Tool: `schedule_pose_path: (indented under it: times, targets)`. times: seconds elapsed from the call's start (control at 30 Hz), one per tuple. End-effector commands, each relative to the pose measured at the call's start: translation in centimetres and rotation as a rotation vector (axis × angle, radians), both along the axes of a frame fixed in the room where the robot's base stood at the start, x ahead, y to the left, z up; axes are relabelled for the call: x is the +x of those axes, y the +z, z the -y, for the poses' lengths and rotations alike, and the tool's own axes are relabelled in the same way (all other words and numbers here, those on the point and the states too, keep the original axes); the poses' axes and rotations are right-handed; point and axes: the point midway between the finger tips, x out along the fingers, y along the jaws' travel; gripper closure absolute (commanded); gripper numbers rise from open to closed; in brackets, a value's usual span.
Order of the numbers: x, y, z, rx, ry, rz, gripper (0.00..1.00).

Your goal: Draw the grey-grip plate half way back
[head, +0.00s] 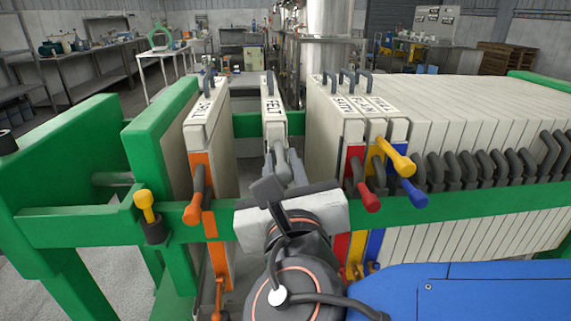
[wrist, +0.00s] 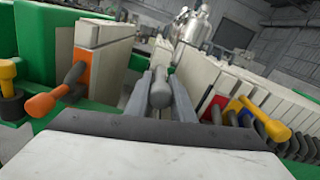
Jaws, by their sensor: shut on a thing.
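The grey-grip plate (head: 273,103) is a pale upright plate with a label that seems to read FELT. It stands alone in the gap of the green press frame, apart from the plates on both sides. Its grey grip (wrist: 160,88) points toward me. My gripper (head: 284,173) is shut on this grip; in the wrist view its two fingers (wrist: 160,104) lie on either side of it. The plate's lower part is hidden behind my arm and the green rail.
Left of the gap stands an orange-grip plate (head: 204,135) by the green end plate (head: 160,130). To the right are red-grip (head: 340,120), yellow-grip and blue-grip plates, then a pack of dark-grip plates (head: 480,110). Green rail (head: 450,205) crosses in front. Free gaps flank the held plate.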

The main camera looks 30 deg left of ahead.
Motion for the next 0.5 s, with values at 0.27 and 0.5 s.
schedule_pose_path:
  times: [0.27,0.5]
  targets:
    - [0.01,-0.01,0.00,0.000,0.000,0.000,0.60]
    - [-0.28,0.00,0.14,0.000,0.002,0.000,0.60]
